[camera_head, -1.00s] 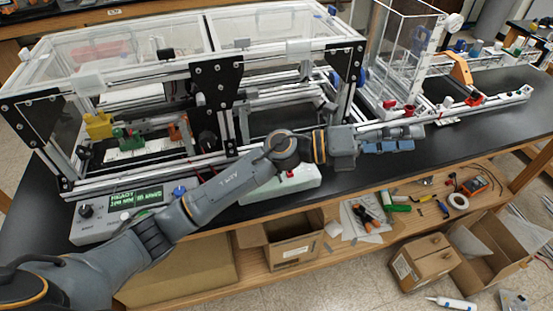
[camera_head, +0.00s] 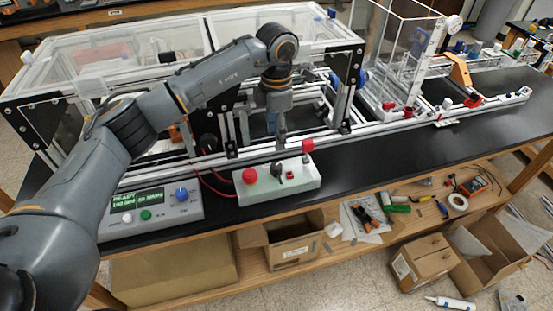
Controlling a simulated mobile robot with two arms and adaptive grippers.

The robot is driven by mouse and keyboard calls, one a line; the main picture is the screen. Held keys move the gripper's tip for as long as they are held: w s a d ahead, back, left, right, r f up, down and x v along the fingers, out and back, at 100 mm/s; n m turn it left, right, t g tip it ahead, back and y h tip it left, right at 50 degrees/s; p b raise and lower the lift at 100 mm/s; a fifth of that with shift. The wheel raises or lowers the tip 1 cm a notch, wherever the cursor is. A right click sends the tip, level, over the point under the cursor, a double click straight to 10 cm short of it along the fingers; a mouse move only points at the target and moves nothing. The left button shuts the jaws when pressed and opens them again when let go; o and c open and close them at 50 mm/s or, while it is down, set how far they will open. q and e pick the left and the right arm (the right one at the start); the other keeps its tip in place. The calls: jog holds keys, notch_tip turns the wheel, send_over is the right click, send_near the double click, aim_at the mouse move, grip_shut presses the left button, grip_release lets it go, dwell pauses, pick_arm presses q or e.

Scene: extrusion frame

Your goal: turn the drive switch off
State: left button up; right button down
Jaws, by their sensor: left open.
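A pale control box (camera_head: 300,186) sits on the black bench top in front of the extrusion frame. It bears a red mushroom button (camera_head: 250,176), a dark knob-like switch (camera_head: 277,171) and a red-topped part (camera_head: 307,146) at its right end. I cannot read which of these is the drive switch or its setting. My right gripper is out of view.
The extrusion frame (camera_head: 205,85) with clear covers stands close behind the box. A grey panel (camera_head: 153,207) with a green display, a blue knob and buttons is to its left. Red cables run between them. The bench top (camera_head: 420,152) to the right is clear.

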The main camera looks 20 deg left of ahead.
aim_at(276, 165)
pick_arm(q)
notch_tip(276, 165, down, 10)
jog(key=p, duration=0.3)
jog(key=shift+r, duration=0.2)
jog(key=shift+f, duration=0.7)
grip_shut()
